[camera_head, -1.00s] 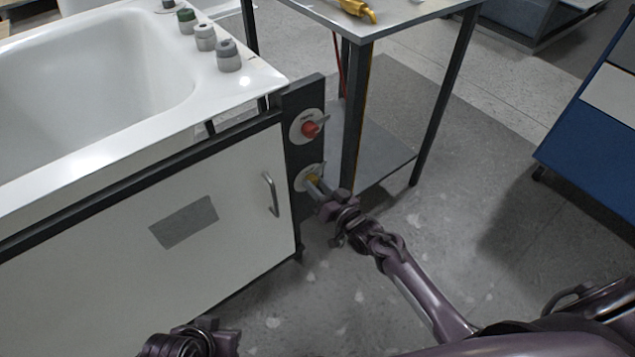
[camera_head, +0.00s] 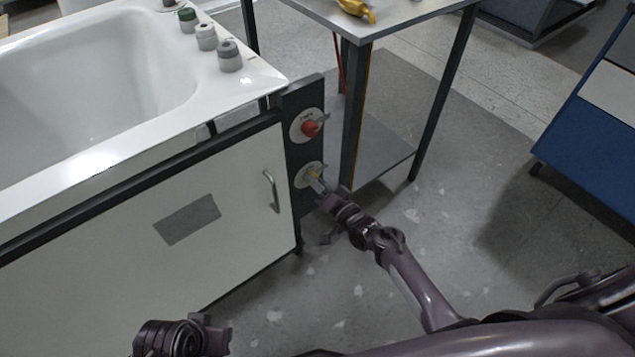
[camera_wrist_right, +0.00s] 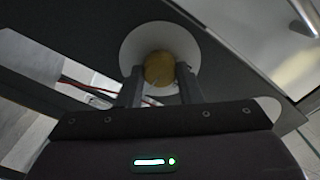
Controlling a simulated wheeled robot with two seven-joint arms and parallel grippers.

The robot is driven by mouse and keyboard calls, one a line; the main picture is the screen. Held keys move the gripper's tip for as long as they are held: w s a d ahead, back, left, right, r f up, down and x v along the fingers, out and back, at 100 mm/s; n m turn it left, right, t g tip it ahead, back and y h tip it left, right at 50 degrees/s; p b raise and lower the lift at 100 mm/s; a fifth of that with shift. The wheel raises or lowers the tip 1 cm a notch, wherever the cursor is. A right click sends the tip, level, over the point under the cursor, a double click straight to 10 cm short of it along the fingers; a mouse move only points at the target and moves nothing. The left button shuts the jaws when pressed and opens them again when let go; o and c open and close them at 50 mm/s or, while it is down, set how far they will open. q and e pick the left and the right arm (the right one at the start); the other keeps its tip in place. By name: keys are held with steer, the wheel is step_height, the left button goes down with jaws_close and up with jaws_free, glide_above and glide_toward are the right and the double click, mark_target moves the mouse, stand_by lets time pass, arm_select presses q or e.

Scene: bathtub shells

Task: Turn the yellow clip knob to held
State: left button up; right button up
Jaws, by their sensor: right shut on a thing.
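The yellow clip knob (camera_wrist_right: 160,68) sits on a round white plate (camera_wrist_right: 140,42) in the right wrist view. In the head view it is mostly covered by my gripper, on the lower white plate (camera_head: 304,172) of the dark panel. My right gripper (camera_wrist_right: 160,88) is shut on the knob, one finger on each side; it also shows in the head view (camera_head: 316,182). The knob's label cannot be read. My left gripper (camera_head: 210,338) is at the bottom edge of the head view, away from the panel; its fingers are not clear.
A red knob (camera_head: 310,127) on its own white plate is just above. The white bathtub (camera_head: 240,85) and a cabinet door with a metal handle (camera_head: 270,190) are to the left. A table leg (camera_head: 352,120) stands close right of the panel. The floor in front is clear.

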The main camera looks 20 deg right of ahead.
steer(key=o, duration=1)
arm_select(q)
steer(key=shift+r, duration=0.1)
arm_select(e)
steer(key=shift+s, duration=0.1)
arm_select(q)
steer(key=shift+s+a+r+g+y+p, duration=0.2)
steer(key=shift+a+g+p, duration=0.1)
steer(key=shift+a+p, duration=0.25)
steer(key=shift+s+a+r+g+y+p, duration=0.2)
steer(key=shift+a+g+p, duration=0.15)
steer(key=shift+a, duration=0.25)
arm_select(e)
steer(key=v, duration=0.7)
steer(key=shift+s+d, duration=0.15)
steer(key=shift+s, duration=0.1)
arm_select(q)
steer(key=shift+d, duration=0.1)
